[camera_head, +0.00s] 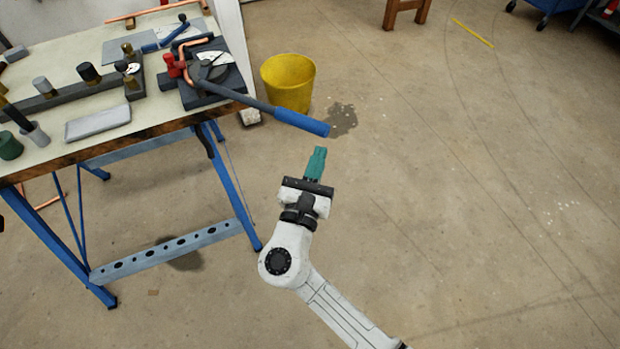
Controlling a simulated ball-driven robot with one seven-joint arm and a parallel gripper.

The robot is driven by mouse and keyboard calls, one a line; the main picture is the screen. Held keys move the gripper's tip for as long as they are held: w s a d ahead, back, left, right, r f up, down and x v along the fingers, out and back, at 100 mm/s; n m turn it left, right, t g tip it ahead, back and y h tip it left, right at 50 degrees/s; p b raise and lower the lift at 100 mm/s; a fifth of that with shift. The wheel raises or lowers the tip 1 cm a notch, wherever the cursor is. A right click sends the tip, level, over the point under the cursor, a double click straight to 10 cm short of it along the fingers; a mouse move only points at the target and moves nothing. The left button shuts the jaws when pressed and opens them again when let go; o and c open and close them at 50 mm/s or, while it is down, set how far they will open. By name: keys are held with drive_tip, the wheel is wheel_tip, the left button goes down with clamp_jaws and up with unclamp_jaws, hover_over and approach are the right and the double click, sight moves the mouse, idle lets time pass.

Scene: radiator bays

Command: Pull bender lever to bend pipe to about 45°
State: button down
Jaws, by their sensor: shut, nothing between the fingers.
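The pipe bender (209,72) sits on the right end of the workbench, with a dial plate and a red part (172,66) on it. Its lever (250,101) sticks out past the bench edge to the lower right and ends in a blue grip (302,121). A copper pipe (187,64) shows at the bender; its bend angle is too small to read. My gripper (319,152), with teal fingers, is shut and empty. In the picture it is just below the end of the blue grip, with a small gap between them.
The workbench (60,150) has blue folding legs and holds several fittings and a grey block (97,122). A yellow bucket (288,83) stands on the floor behind the lever. A dark stain (342,118) marks the floor. The floor to the right is open.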

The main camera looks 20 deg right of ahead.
drive_tip(key=shift+x, duration=1.2)
drive_tip(key=w+d+b, duration=0.1)
drive_tip(key=w+d, duration=0.2)
drive_tip(key=d, duration=0.4)
drive_tip(key=shift+w+d, duration=0.3)
drive_tip(key=shift+s, duration=0.1)
